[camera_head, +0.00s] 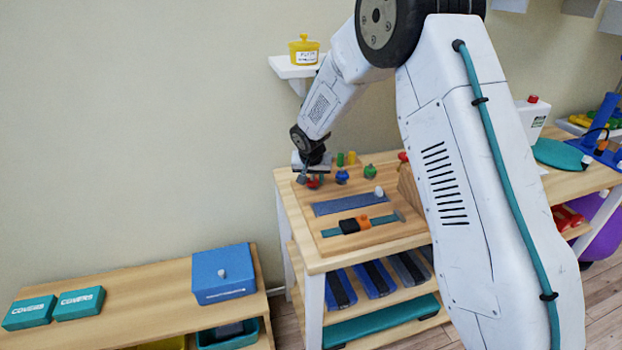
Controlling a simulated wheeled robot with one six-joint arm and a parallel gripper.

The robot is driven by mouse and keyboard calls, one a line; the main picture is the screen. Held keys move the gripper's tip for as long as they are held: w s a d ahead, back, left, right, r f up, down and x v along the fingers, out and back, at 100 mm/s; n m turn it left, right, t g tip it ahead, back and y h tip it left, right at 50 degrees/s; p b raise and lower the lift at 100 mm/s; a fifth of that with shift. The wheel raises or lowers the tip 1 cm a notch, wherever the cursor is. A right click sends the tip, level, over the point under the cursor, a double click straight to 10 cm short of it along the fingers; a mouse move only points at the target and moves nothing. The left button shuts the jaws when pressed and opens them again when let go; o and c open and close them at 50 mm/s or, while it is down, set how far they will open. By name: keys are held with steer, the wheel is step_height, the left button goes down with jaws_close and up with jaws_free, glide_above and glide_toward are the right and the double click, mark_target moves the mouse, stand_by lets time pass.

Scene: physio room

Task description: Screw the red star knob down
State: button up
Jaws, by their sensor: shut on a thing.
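The red star knob (314,184) is at the back left of a wooden board (330,243) on the wooden table. My gripper (313,177) points down over it and is shut on it; the gripper and wrist cover much of the knob. I cannot tell how far down the knob sits. A blue knob (342,177) and a green knob (370,171) stand in a row to its right.
Small green and yellow pegs (351,157) stand behind the knobs. A blue strip (348,201) and a teal strap with a black and orange buckle (362,223) lie nearer the front. A wall shelf (296,67) holds a yellow pot (304,50). A low bench (150,290) stands left.

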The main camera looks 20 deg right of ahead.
steer(key=m, duration=0.2)
steer(key=m+g+h, duration=0.1)
steer(key=m, duration=0.2)
steer(key=shift+a+h, duration=0.1)
steer(key=shift+h, duration=0.2)
steer(key=shift+m, duration=0.3)
steer(key=shift+w, duration=0.1)
steer(key=o, duration=1)
steer(key=shift+a+r, duration=0.1)
steer(key=shift+r, duration=0.25)
steer(key=v, duration=0.7)
steer(key=shift+a+r, duration=0.1)
